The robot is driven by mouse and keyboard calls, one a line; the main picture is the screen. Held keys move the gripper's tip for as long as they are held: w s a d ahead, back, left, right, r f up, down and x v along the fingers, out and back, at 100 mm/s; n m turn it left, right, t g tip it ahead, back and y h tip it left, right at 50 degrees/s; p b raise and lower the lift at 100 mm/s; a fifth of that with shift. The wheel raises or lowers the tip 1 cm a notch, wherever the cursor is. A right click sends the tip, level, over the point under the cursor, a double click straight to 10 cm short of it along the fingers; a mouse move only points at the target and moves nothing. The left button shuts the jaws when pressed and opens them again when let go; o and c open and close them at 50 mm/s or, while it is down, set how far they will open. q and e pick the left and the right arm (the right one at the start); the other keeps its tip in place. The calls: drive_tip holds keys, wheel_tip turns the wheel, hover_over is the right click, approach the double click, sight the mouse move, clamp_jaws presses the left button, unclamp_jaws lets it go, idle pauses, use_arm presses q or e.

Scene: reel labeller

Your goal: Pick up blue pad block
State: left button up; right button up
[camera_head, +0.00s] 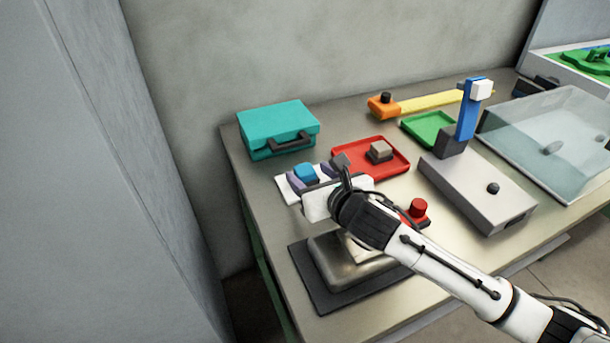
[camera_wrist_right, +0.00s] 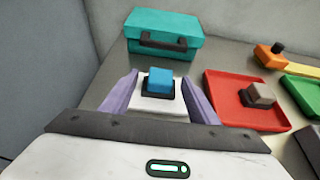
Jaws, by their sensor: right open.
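The blue pad block (camera_head: 305,172) rests in a dark holder on a white pad (camera_head: 288,192) near the table's left edge. In the right wrist view the blue pad block (camera_wrist_right: 160,80) is centred between the two purple fingers. My right gripper (camera_head: 308,180) is open, with its fingers on either side of the block and apart from it. It also shows in the right wrist view (camera_wrist_right: 158,96). The lower part of the block sits inside the dark holder. My left gripper is not in view.
A teal case (camera_head: 278,130) stands behind the block. A red tray (camera_head: 345,147) with a grey block (camera_head: 380,150) lies to the right. A red button (camera_head: 418,207) and a dark mat (camera_head: 305,278) with a metal piece are near my right arm.

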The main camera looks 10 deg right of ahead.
sight(304, 168)
drive_tip(key=x, duration=0.4)
drive_tip(key=shift+w, duration=0.15)
drive_tip(key=shift+c, duration=0.2)
drive_tip(key=c, duration=1.1)
drive_tip(key=shift+r, duration=0.1)
